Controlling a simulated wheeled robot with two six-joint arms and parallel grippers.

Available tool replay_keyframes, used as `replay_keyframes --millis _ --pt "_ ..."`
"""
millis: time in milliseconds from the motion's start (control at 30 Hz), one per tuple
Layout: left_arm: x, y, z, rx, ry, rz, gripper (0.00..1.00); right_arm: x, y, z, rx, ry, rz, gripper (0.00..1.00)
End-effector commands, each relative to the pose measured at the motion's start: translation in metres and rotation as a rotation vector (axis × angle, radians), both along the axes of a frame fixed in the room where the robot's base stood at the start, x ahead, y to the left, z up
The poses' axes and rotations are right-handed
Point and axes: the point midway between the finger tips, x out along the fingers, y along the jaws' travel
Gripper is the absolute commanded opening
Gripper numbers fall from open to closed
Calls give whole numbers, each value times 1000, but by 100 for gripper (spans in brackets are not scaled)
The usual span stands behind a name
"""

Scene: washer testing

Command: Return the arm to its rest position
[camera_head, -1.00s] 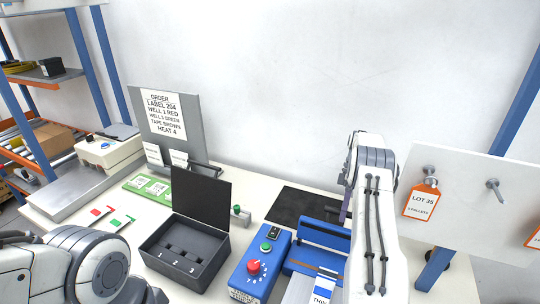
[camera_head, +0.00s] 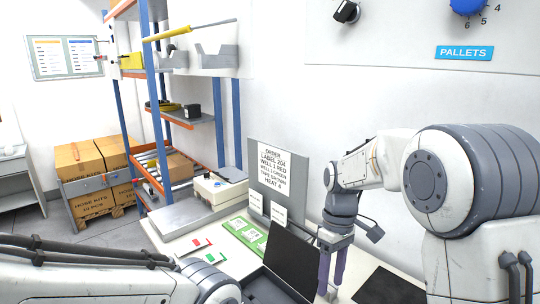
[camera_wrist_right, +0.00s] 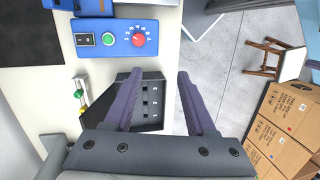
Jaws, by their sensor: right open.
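My right arm comes in from the right in the head view, bent at the elbow, with its wrist pointing down. My right gripper (camera_head: 331,272) has two purple fingers that hang above the table, just right of the black box's raised lid (camera_head: 293,262). In the right wrist view the gripper (camera_wrist_right: 160,78) is open, with nothing between the fingers. The left finger overlaps the open black box (camera_wrist_right: 152,102) in that picture. My left arm crosses the lower left of the head view; its gripper is out of the picture.
The blue control unit (camera_wrist_right: 116,40) with a red knob stands near the box. The order board (camera_head: 269,180), a green card (camera_head: 243,233) and a white device (camera_head: 217,188) stand behind or left of the box. A shelf rack (camera_head: 158,105) and cartons (camera_head: 90,170) are farther left.

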Motion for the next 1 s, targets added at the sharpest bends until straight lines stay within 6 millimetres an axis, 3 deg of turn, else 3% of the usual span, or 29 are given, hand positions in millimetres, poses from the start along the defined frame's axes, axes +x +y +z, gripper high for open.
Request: replay_keyframes --millis 33,200,333,500,600,733,1000 --pt "0 0 6 0 0 0 62 -21 21 13 -9 -24 10 56" --pt "0 0 15 0 0 0 62 -91 68 31 -23 -97 -6 56" --pt "0 0 21 0 0 0 62 -147 86 36 -14 -149 -19 56" --pt "0 0 27 0 0 0 62 -202 91 33 9 -194 -39 56" --pt "0 0 28 0 0 1 62 -219 90 29 20 -207 -49 56" --pt "0 0 23 0 0 0 62 -228 88 21 26 -213 -56 56" --pt "0 0 -24 0 0 0 62 -228 88 -27 25 -212 -58 56"
